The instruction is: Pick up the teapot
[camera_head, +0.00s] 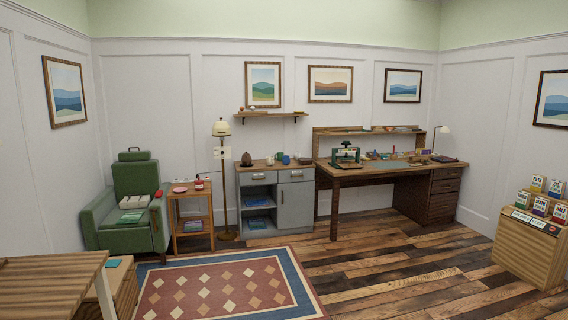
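A small dark brown rounded object (247,159), which looks like a teapot, stands at the left end of the wooden top of a grey cabinet (296,206) against the back wall. It is far off and too small to make out its spout or handle for sure. A small blue cup (280,156) and a greenish cup (286,160) stand further right on the same top. Neither of my grippers shows in this view.
A floor lamp (224,187) and a small side table (191,216) stand left of the cabinet, beside a green armchair (101,221). A wooden desk (387,170) adjoins it on the right. A patterned rug (231,282) and open plank floor lie in front.

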